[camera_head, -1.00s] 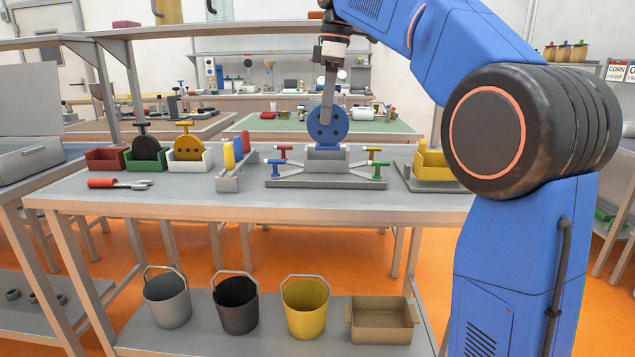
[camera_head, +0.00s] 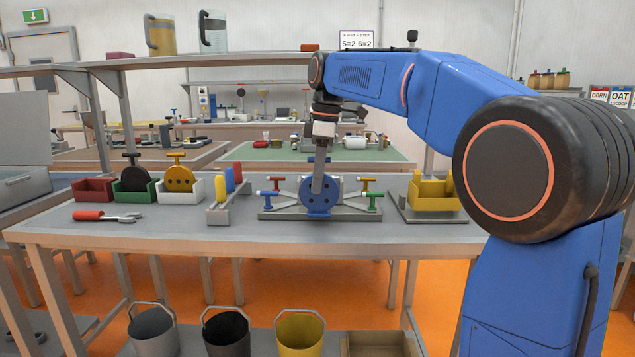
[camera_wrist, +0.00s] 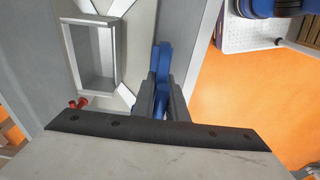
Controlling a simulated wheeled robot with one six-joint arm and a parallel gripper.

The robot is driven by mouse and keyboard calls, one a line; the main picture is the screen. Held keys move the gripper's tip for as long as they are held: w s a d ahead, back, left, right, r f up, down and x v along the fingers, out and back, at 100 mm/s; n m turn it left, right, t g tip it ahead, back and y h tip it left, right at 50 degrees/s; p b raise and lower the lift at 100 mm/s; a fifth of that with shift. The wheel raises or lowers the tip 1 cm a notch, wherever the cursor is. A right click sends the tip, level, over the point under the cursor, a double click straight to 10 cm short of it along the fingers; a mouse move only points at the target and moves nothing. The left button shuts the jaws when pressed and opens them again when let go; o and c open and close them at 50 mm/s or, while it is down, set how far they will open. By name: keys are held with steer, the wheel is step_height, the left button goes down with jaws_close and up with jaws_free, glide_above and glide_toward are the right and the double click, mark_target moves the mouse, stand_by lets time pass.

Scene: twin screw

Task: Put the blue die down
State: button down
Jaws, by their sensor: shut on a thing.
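The blue die (camera_head: 316,201), a round disc with dark holes, is held on edge in front of the grey clamp fixture (camera_head: 275,214) and hides its middle. My gripper (camera_head: 319,180) points down and is shut on the die. In the wrist view the blue die (camera_wrist: 163,62) shows edge-on between the dark fingers of my gripper (camera_wrist: 161,95). The fixture's open grey socket (camera_wrist: 94,54) shows empty to the left of the die, clear of it. The die is near the boundary of grey table and orange floor in that view. Whether its underside touches anything is hidden.
Left on the table (camera_head: 150,234) stand an empty red box (camera_head: 94,190), a green box (camera_head: 134,193) with a black die, and a white box (camera_head: 180,191) with a yellow die. A red-handled wrench (camera_head: 105,216) lies in front. A yellow block (camera_head: 432,195) stands right.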

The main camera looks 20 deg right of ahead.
steer(key=shift+f, duration=0.2)
steer(key=c, duration=1.8)
jaws_free()
steer(key=shift+f, duration=0.1)
steer(key=shift+o, duration=0.2)
steer(key=r, duration=0.4)
steer(key=d+r, duration=0.1)
steer(key=r, duration=0.7)
steer(key=shift+s+d+r, duration=0.1)
steer(key=shift+s+d, duration=0.1)
steer(key=shift+s, duration=0.05)
steer(key=shift+s, duration=0.1)
